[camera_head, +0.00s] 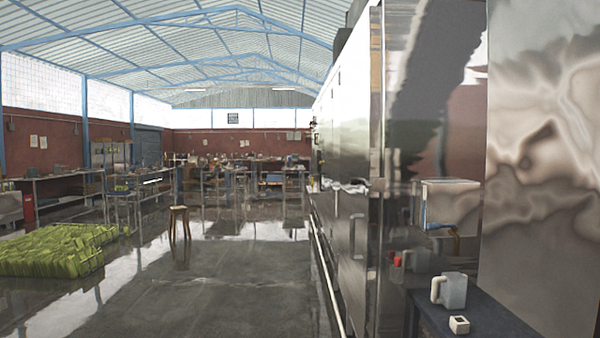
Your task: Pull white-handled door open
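A tall, shiny steel machine (345,130) fills the right of the view, its long side running away from me. Its near side has glossy panels (405,150) that mirror the room. A curved handle (354,236) sits on the long side, seen nearly edge-on. A small pale part (371,275) sits lower, near the corner. I cannot tell which of these belongs to the white-handled door, and no door stands visibly ajar. Neither of my grippers is in view.
A pale mug (452,291) and a small white block (459,324) are on a dark bench (490,318) at lower right. A wooden stool (179,212) and a green stack (60,250) stand left. The wet-looking floor (210,295) ahead is clear.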

